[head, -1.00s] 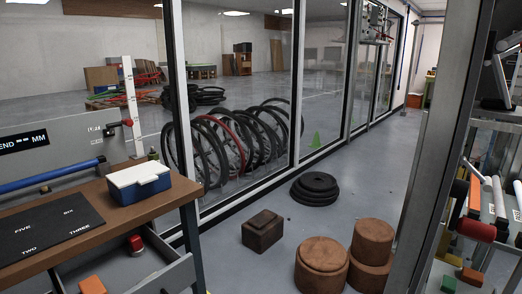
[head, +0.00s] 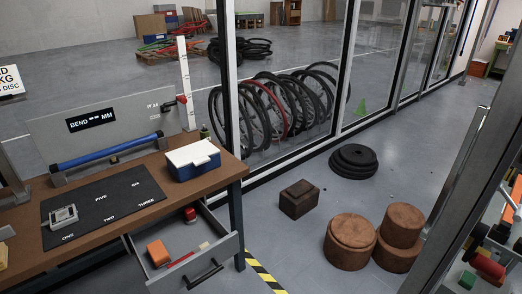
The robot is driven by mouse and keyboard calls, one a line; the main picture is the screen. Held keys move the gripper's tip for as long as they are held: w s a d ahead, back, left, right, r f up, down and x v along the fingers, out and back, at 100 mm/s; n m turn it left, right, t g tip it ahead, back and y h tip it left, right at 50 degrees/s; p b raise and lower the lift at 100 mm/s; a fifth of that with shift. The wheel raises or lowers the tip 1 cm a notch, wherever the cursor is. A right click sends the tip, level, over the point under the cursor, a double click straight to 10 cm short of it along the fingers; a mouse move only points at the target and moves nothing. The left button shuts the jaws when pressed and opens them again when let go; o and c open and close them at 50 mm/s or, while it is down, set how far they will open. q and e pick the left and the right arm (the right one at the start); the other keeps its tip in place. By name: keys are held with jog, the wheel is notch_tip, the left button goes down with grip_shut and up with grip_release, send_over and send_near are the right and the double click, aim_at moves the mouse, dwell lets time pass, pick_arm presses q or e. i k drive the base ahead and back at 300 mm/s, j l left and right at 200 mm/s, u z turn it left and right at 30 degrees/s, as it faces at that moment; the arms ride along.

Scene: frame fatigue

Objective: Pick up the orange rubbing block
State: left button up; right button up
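An orange block (head: 157,252) lies in the open drawer (head: 232,243) under the wooden workbench (head: 100,215), near the drawer's left side. It looks like the orange rubbing block, and nothing covers it. A red object (head: 190,214) sits farther back in the drawer. A thin red item (head: 180,260) and a small pale piece (head: 203,246) lie to the right of the orange block. Neither of my grippers shows in the head view.
A black mat (head: 100,207) with a small grey device (head: 64,216) and a blue-and-white box (head: 193,161) are on the bench. Brown stools (head: 350,240) and a brown box (head: 299,199) stand on the floor. Grey floor lies between drawer and stools.

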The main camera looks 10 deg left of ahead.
aim_at(160, 256)
jog(key=k+j+u, duration=0.1)
jog(key=u, duration=1.05)
